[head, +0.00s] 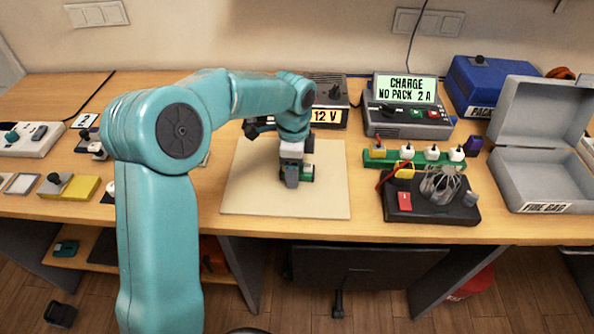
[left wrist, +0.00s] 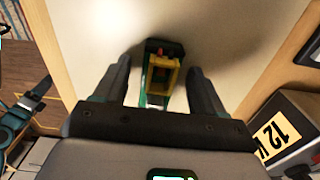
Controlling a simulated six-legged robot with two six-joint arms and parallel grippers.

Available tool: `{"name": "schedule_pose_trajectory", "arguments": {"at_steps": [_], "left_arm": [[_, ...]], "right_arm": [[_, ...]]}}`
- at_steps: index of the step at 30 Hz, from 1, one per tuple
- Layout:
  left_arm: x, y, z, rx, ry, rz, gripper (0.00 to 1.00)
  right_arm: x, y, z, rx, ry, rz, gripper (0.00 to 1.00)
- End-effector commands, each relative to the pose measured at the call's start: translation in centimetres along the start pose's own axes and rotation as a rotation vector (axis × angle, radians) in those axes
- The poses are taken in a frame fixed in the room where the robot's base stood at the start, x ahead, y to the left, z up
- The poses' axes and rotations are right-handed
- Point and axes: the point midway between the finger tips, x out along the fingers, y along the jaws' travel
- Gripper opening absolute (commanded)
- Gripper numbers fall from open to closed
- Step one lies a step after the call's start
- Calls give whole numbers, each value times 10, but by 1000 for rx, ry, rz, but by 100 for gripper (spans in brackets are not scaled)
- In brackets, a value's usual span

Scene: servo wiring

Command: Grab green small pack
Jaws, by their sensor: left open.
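My left gripper (head: 291,178) reaches down over the cream mat (head: 330,205) in the middle of the bench. A small green pack (head: 308,172) shows partly behind its fingers in the head view. In the left wrist view, the green pack (left wrist: 153,99), with yellow and dark parts on it, lies between the two spread fingers of my left gripper (left wrist: 160,85). The fingers are apart, with a gap visible on each side of the pack. The pack's lower part is hidden by the gripper body.
A grey charger (head: 385,122) reads "CHARGE NO PACK 2 A". A green power strip (head: 385,160) and a black box with cables (head: 430,212) stand right of the mat. A 12 V unit (head: 330,90) is behind it. An open grey case (head: 535,170) is far right.

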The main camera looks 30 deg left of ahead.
Motion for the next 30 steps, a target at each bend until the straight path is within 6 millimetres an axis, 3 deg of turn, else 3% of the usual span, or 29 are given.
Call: {"name": "schedule_pose_trajectory", "arguments": {"at_steps": [3,4,9,22,26,30], "left_arm": [[0,0,0,0,0,-1,70],[-1,0,0,0,0,-1,64],[-1,0,0,0,0,-1,8],[-11,-1,0,0,1,-3,6],[-32,-1,-1,2,2,-6,6],[-70,-1,-1,0,3,-9,6]], "right_arm": [[0,0,0,0,0,0,75],[0,0,0,0,0,0,75],[0,0,0,0,0,0,75],[-1,0,0,0,0,0,75],[-2,-1,0,0,0,0,75],[-6,-2,0,0,0,0,75]]}}
